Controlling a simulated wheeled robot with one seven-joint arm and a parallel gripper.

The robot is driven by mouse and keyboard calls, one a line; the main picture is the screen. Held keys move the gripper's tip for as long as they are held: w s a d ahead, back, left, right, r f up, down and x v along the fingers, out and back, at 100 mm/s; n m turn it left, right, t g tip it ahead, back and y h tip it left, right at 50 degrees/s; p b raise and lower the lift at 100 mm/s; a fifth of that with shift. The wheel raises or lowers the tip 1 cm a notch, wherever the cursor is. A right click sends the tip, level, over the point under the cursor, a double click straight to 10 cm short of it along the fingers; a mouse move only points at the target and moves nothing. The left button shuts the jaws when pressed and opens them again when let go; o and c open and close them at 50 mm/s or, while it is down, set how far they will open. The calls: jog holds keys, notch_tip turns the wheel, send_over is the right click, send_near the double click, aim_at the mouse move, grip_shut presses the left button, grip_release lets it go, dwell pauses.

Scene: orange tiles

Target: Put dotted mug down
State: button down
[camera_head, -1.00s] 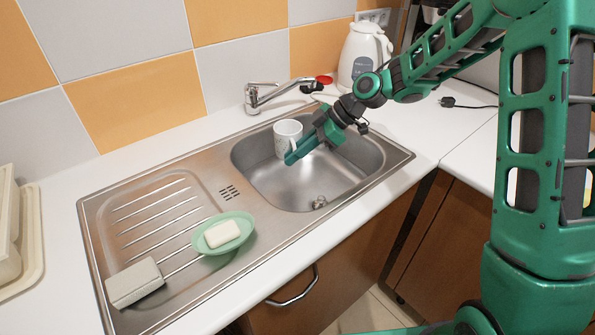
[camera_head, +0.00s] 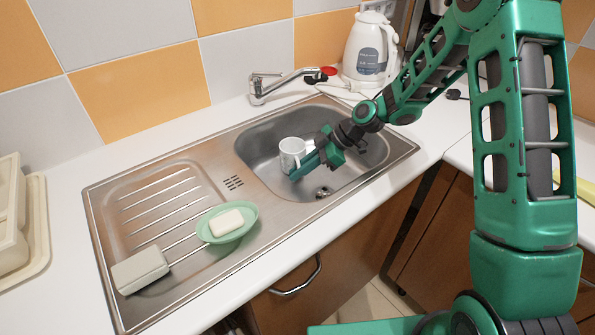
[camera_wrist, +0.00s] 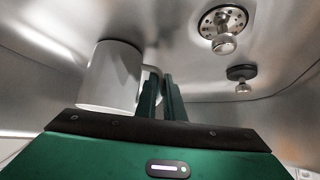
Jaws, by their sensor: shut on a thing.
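The dotted mug (camera_head: 291,150) is a small white mug over the left part of the sink basin (camera_head: 262,142). Its dots are too faint to make out here. My gripper (camera_head: 300,172) reaches in from the right, with its fingers at the mug's right side. In the wrist view the mug (camera_wrist: 108,78) stands left of my gripper (camera_wrist: 162,90), and the fingers are closed on its handle (camera_wrist: 152,74). I cannot tell whether the mug's base touches the basin floor.
A drain (camera_head: 323,192) lies in the basin's front part. The faucet (camera_head: 262,90) stands behind the basin. A soap dish (camera_head: 245,228) and a sponge (camera_head: 140,270) sit on the drainboard. A white kettle (camera_head: 369,50) stands behind on the counter.

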jog(key=c, duration=1.9)
grip_release()
jog(key=shift+o, duration=0.2)
jog(key=shift+r, duration=0.1)
jog(key=v, duration=1.2)
